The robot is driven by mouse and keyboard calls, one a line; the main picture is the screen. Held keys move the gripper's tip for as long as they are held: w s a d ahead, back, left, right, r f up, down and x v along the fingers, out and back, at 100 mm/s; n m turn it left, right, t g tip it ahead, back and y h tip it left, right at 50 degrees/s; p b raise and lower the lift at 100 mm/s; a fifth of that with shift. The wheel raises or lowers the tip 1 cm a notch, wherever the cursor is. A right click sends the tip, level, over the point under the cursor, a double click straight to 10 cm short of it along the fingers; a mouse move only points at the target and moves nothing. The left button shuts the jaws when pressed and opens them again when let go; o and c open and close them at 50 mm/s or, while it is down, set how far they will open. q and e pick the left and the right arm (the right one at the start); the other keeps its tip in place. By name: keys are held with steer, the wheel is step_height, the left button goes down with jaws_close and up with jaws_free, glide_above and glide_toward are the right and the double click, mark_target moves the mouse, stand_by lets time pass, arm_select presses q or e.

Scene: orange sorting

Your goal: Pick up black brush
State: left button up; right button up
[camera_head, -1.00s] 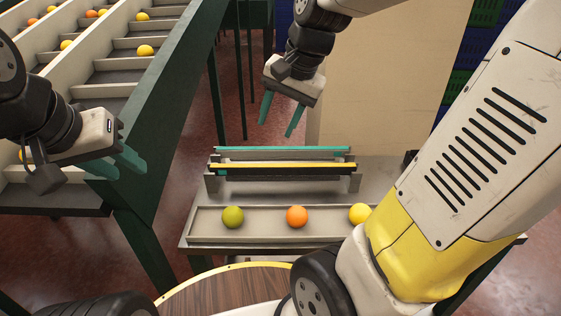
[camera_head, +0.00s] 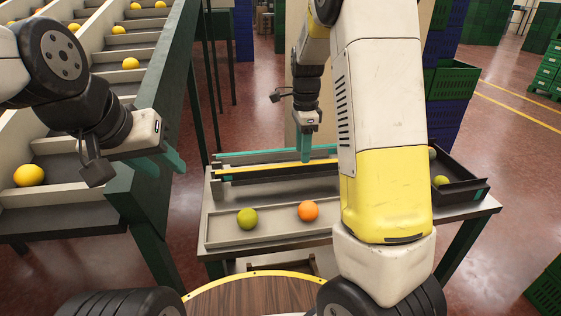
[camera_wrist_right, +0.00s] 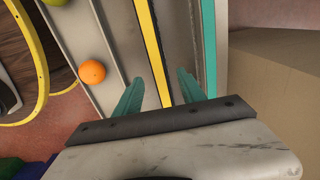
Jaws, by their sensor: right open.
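A long bar with a yellow top edge and a black side, which looks like the black brush (camera_head: 252,173), lies across the rack on the table in the head view. It also shows in the right wrist view (camera_wrist_right: 151,45). My right gripper (camera_head: 305,152) points down over the bar. In the right wrist view my right gripper (camera_wrist_right: 160,88) is open and empty, with the bar running between its fingers in the picture. Whether the fingers are level with it is unclear. My left gripper (camera_head: 162,162) hangs empty at the left, fingers apart, away from the rack.
A teal-topped bar (camera_head: 238,154) lies behind and parallel to it. A front trough (camera_head: 275,232) holds a green fruit (camera_head: 247,219) and an orange (camera_head: 308,211). A black tray (camera_head: 465,189) stands at the right. A sorting conveyor (camera_head: 120,60) fills the left. My right arm hides part of the table.

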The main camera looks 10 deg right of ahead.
mark_target(301, 164)
step_height(301, 164, down, 4)
steer(key=shift+s+a+f, duration=0.1)
steer(key=shift+a+f, duration=0.05)
steer(key=shift+f, duration=0.05)
steer(key=shift+c, duration=0.5)
jaws_close()
